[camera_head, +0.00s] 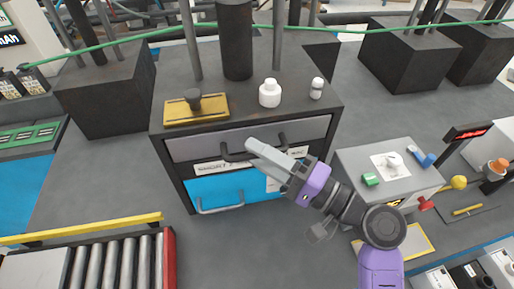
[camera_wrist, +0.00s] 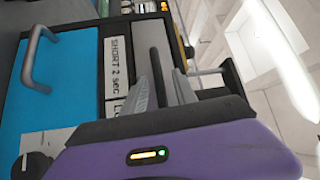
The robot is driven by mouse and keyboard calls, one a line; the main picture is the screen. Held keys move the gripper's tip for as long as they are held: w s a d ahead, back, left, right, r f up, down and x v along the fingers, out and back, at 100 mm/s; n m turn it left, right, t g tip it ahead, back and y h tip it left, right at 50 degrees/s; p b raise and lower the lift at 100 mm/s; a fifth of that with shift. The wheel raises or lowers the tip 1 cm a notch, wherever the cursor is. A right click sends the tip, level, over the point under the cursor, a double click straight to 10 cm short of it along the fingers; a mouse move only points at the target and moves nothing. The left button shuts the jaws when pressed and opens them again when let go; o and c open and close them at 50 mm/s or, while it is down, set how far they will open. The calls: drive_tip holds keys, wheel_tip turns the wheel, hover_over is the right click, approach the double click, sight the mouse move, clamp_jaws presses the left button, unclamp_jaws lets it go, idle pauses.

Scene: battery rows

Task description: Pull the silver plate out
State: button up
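The silver plate (camera_head: 186,149) is the grey front at the top of the dark cabinet in the head view, with a black bar handle (camera_head: 236,157). It also shows partly in the wrist view, with the black handle (camera_wrist: 158,70) upright in the picture. My gripper (camera_head: 258,147) is at the plate's middle, over the handle. In the wrist view, the grey fingers of my gripper (camera_wrist: 167,82) stand apart, with the handle bar appearing between them. I see no firm grip on it. My fingers hide part of the handle and plate.
A blue drawer (camera_head: 225,190) with a metal handle is below the plate, under a "SHORT 2 sec" label (camera_wrist: 119,67). A yellow tray (camera_head: 180,112), a white bottle (camera_head: 270,93) and a small jar (camera_head: 316,88) stand on the cabinet. A grey box (camera_head: 350,160) is at right.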

drive_tip(key=shift+w+a, duration=0.1)
drive_tip(key=shift+a, duration=0.2)
clamp_jaws()
idle(1.3)
